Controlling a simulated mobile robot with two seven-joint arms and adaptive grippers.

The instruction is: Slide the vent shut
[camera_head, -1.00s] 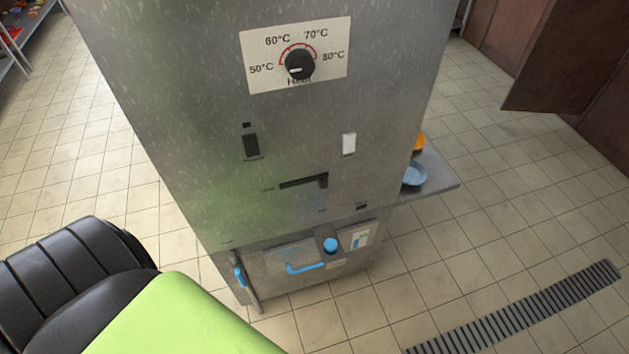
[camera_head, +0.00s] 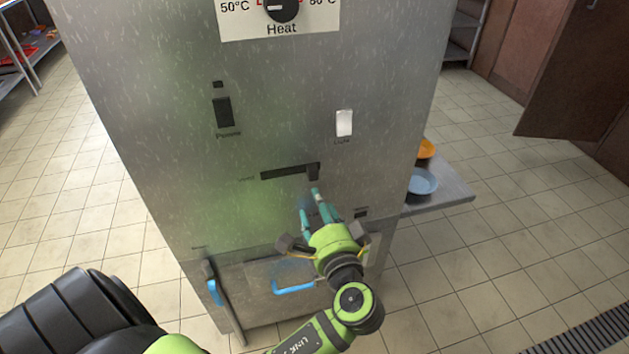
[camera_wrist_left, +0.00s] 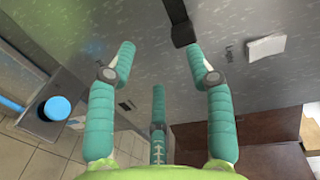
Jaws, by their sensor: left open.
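The vent slider is a black knob (camera_head: 313,171) at the right end of a dark horizontal slot (camera_head: 280,174) in the steel cabinet front. In the left wrist view, the knob (camera_wrist_left: 183,33) stands out near the top, close to the right-hand finger. My left gripper (camera_head: 311,204) is just below the knob in the head view, its teal fingers pointing up toward it. The fingers are spread and hold nothing; in the wrist view they show apart (camera_wrist_left: 160,55). I cannot tell whether a fingertip touches the knob. My right gripper is not in view.
A black power switch (camera_head: 223,111), a white light switch (camera_head: 344,123) and a heat dial (camera_head: 283,9) are on the same panel. Below is a door with a blue handle (camera_head: 294,289). A side shelf (camera_head: 447,192) at right holds a blue bowl (camera_head: 422,182) and an orange one.

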